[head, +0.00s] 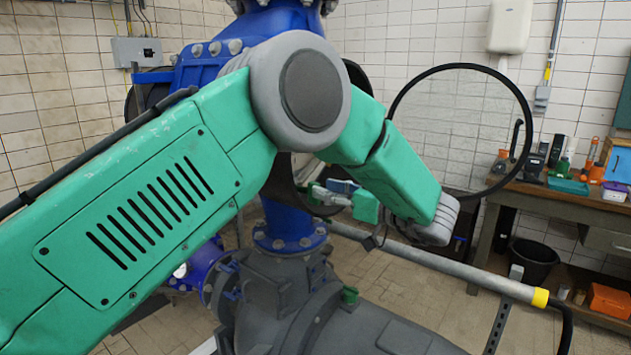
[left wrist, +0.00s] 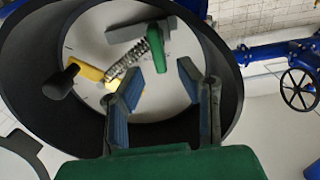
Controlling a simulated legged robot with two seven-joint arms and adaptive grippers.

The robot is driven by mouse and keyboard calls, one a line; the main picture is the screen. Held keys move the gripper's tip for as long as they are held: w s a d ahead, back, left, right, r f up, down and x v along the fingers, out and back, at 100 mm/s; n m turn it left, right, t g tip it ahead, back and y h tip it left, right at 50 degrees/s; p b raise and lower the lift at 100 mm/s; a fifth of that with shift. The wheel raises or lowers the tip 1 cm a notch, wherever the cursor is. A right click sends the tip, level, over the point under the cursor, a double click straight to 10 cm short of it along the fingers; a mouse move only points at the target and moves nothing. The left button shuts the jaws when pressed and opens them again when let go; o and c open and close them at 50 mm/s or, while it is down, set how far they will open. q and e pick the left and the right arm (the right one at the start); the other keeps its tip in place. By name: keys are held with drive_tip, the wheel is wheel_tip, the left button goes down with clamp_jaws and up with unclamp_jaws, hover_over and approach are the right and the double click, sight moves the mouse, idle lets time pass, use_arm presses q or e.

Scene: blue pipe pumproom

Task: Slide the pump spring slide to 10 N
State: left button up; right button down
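The pump spring slide shows in the left wrist view inside a dark round housing (left wrist: 228,85) with a pale face. It has a coiled metal spring (left wrist: 126,60), a green block (left wrist: 157,47) at the upper end and a yellow piece (left wrist: 88,71) at the lower left. My left gripper (left wrist: 160,75) is open, its blue-padded fingers apart. The green block's lower end lies in line with the gap; I cannot tell its depth between the fingers. In the head view the left gripper (head: 328,190) is at the housing, whose face is hidden by my arm. My right gripper is not in view.
A black knob (left wrist: 60,82) sits at the left of the housing. A blue pipe and black handwheel (left wrist: 298,90) stand at the right. In the head view a grey pump body (head: 290,300) is below, a grey rail (head: 440,264) crosses in front, and a workbench (head: 570,200) stands right.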

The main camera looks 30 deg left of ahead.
sight(315, 183)
use_arm(q)
drive_tip(key=shift+w+a, duration=0.15)
drive_tip(key=shift+a, duration=1.55)
